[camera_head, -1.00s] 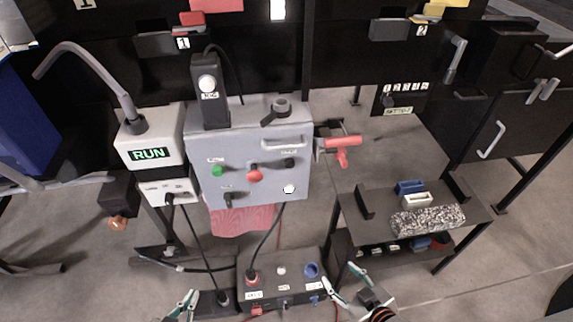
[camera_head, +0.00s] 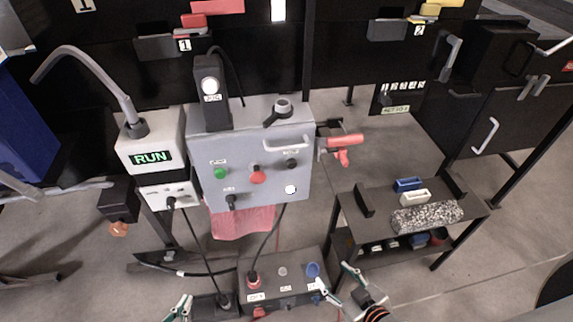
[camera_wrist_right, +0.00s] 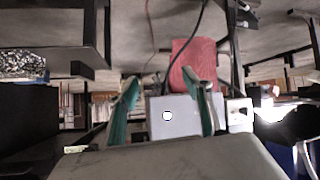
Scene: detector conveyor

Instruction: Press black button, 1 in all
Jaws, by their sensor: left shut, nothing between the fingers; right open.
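A grey control box (camera_head: 250,150) stands in the middle of the head view. On its front are a green button (camera_head: 221,172), a red button (camera_head: 257,175), a black button (camera_head: 292,164) at the upper right, and a black switch (camera_head: 231,202) at the lower left. A round white part (camera_head: 291,189) sits below the black button. My left gripper (camera_head: 183,302) is shut and empty, low and left of the box. My right gripper (camera_head: 333,275) is open and empty, below and right of it; its teal fingers (camera_wrist_right: 163,95) are spread in the wrist view.
A RUN display unit (camera_head: 150,157) stands left of the box. A dark floor box (camera_head: 284,285) with cables lies between the grippers. A red-handled tool (camera_head: 344,145) is at the box's right. A low shelf (camera_head: 375,222) with a speckled block (camera_head: 427,217) stands to the right.

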